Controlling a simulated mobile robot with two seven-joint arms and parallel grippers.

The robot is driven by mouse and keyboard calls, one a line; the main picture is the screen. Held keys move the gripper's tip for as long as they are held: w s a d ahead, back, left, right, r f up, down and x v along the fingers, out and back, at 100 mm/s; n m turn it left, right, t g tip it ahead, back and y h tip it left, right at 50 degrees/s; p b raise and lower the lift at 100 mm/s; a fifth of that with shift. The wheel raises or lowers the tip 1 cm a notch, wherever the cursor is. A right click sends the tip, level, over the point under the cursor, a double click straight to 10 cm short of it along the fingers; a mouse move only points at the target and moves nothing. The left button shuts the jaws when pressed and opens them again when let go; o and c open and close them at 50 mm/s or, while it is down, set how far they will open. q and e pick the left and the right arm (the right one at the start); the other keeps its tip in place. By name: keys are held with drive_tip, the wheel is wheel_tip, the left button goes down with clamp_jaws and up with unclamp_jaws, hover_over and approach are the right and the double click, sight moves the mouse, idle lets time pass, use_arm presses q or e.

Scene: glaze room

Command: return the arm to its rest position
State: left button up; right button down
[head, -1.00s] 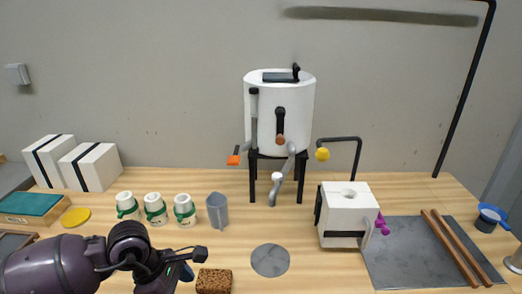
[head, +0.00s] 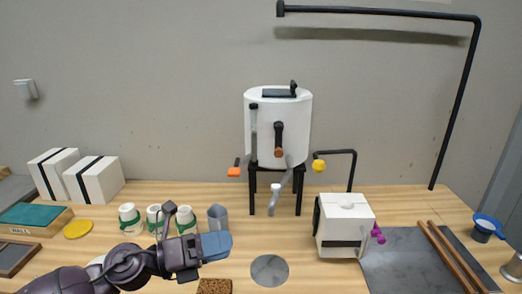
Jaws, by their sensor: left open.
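My left arm comes in from the lower left over the wooden table. My left gripper (head: 215,246), with blue-grey fingers, points to the right; it is open and I see nothing held in it. It shows in front of the grey pitcher (head: 217,217) and hides its lower part. Three white cups with green bands, one of them the left cup (head: 128,217), stand behind my arm, partly covered by it. A brown speckled sponge-like block (head: 214,286) lies below the gripper at the bottom edge. My right arm is not in view.
A white tank (head: 263,135) on a black stand is at the back. A white box-shaped device (head: 344,227), a grey slab (head: 395,258) with two wooden rods, and a blue-rimmed cup (head: 483,230) are at right. A grey disc (head: 269,270) lies at centre front.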

use_arm(q)
drive_tip(key=w+a+f+n+t+y, duration=0.1)
drive_tip(key=a+f+n+t+y, duration=0.5)
drive_tip(key=n, duration=0.8)
drive_tip(key=w+a+f+n+t+y, duration=0.2)
drive_tip(key=a+f+n+t+y, duration=0.4)
drive_tip(key=n, duration=0.9)
drive_tip(key=s+a+f+n+g+y, duration=0.2)
drive_tip(key=s+a+f+n+g, duration=0.1)
drive_tip(key=s+f, duration=0.6)
drive_tip(key=s+a+f+n+g+y, duration=0.3)
drive_tip(key=s+a+f+n, duration=0.2)
drive_tip(key=s+f, duration=0.5)
drive_tip(key=shift+s+f+n+y, duration=0.15)
drive_tip(key=shift+s+n+y, duration=0.15)
drive_tip(key=shift+s+n, duration=0.6)
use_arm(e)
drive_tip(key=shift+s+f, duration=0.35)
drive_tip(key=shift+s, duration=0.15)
use_arm(q)
drive_tip(key=shift+d, duration=0.1)
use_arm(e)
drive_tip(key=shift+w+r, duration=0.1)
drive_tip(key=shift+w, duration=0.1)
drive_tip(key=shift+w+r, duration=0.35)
